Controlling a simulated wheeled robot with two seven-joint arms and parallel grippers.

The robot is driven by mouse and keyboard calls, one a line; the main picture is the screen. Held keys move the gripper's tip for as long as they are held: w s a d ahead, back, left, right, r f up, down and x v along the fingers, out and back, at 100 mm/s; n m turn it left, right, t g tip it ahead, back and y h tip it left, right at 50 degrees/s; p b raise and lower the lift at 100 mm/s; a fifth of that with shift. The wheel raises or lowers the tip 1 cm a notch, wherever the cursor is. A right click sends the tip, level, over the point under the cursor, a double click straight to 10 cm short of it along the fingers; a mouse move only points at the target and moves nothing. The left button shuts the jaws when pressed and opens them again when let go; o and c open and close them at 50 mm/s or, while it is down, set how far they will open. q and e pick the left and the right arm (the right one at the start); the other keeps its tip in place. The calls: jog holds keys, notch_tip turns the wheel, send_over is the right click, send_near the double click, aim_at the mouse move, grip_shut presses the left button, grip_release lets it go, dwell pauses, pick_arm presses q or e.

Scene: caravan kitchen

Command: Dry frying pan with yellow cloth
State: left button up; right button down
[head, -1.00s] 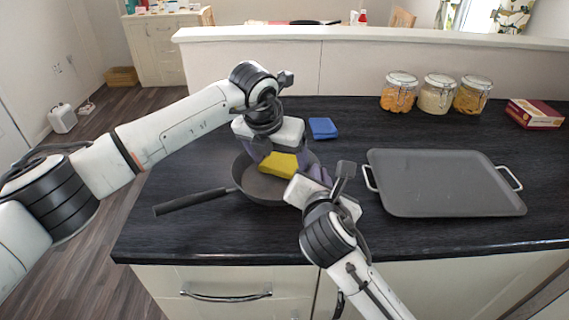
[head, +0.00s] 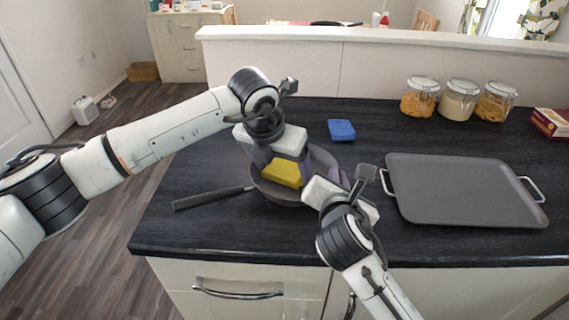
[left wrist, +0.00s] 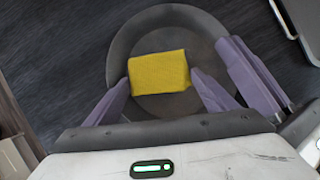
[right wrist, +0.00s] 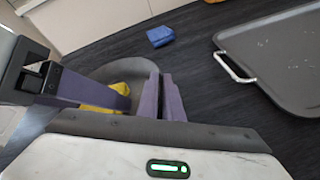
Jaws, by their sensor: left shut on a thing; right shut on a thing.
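The dark grey frying pan (head: 263,186) sits on the black worktop, its handle (head: 213,197) pointing left. The yellow cloth (head: 283,174) is a folded block inside the pan; it also shows in the left wrist view (left wrist: 159,72). My left gripper (left wrist: 161,80) reaches down over the pan and is shut on the cloth, one finger at each end. Whether the cloth's underside touches the pan is hidden. My right gripper (right wrist: 160,80) is shut on the pan's right rim, its two fingers close together. My grippers hide part of the pan.
A grey tray (head: 462,190) with metal handles lies right of the pan. A blue sponge (head: 341,130) lies behind it. Several glass jars (head: 458,99) and a red box (head: 551,122) stand at the back right. A low wall (head: 375,65) bounds the worktop behind.

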pick_arm(q)
jog(key=shift+s+a+f, duration=0.15)
jog(key=shift+s+f, duration=0.05)
jog(key=shift+s, duration=0.25)
jog(key=shift+s+a+f, duration=0.1)
jog(key=shift+s+f, duration=0.05)
jog(key=shift+s, duration=0.25)
pick_arm(e)
jog(key=shift+d+f+h, duration=0.15)
jog(key=shift+d+h, duration=0.15)
jog(key=shift+d, duration=0.15)
pick_arm(q)
jog(key=shift+w+d+r, duration=0.1)
jog(key=shift+w+d, duration=0.2)
jog(key=shift+d, duration=0.2)
jog(key=shift+w+d, duration=0.25)
jog(key=shift+d, duration=0.2)
jog(key=shift+w+d+r, duration=0.1)
jog(key=shift+w+d, duration=0.15)
jog(key=shift+d, duration=0.2)
pick_arm(e)
jog(key=shift+a, duration=0.2)
pick_arm(q)
jog(key=shift+r, duration=4.35)
pick_arm(e)
jog(key=shift+a+f, duration=0.1)
jog(key=shift+a, duration=0.05)
pick_arm(q)
jog(key=shift+r, duration=3)
